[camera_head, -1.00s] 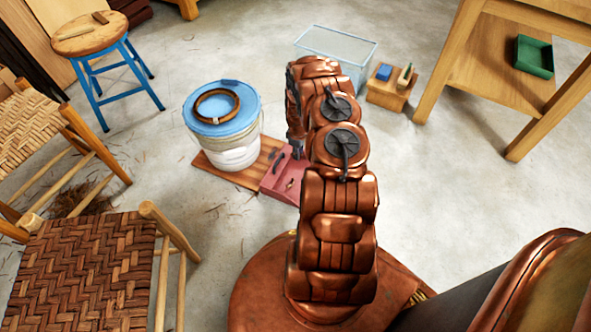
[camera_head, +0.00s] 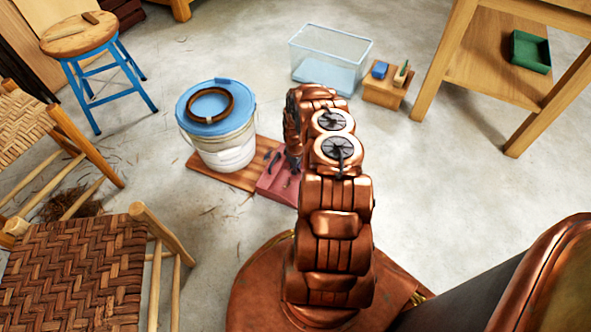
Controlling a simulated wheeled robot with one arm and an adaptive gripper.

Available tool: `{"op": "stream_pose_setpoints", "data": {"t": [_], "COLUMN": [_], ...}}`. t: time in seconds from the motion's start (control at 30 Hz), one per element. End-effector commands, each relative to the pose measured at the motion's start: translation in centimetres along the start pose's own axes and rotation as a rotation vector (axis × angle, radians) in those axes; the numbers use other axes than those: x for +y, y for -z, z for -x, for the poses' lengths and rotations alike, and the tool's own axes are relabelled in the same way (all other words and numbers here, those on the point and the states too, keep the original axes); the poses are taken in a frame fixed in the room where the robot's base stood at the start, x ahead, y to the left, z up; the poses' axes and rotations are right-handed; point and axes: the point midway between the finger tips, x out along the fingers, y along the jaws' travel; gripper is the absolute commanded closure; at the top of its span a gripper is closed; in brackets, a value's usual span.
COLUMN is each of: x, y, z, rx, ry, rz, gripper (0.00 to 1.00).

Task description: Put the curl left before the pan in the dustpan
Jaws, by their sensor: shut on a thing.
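The dustpan (camera_head: 268,189) is dull red and lies on the floor in front of the white bucket, its right part hidden behind my arm. Small dark pieces show at its back edge, too small to tell apart. My gripper (camera_head: 295,158) points down at the dustpan's back right, mostly hidden by my arm links. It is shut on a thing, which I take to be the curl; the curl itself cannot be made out. I cannot tell whether it touches the dustpan.
A white bucket (camera_head: 225,152) with a blue lid and a brown ring stands on a wooden board (camera_head: 238,178). A clear bin (camera_head: 330,48) and small wooden box (camera_head: 385,92) stand behind. Woven seats (camera_head: 75,275) are at left.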

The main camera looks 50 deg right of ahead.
Motion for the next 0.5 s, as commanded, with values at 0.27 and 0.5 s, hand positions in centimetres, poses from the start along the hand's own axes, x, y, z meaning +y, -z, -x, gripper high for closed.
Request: {"op": "stream_pose_setpoints", "data": {"t": [0.27,0.5], "x": [0.04,0.04], "y": [0.03,0.05], "z": [-0.07,-0.28], "rx": [0.000,0.000], "ry": [-0.001,-0.001], "rz": [0.000,0.000], "gripper": [0.92,0.67]}}
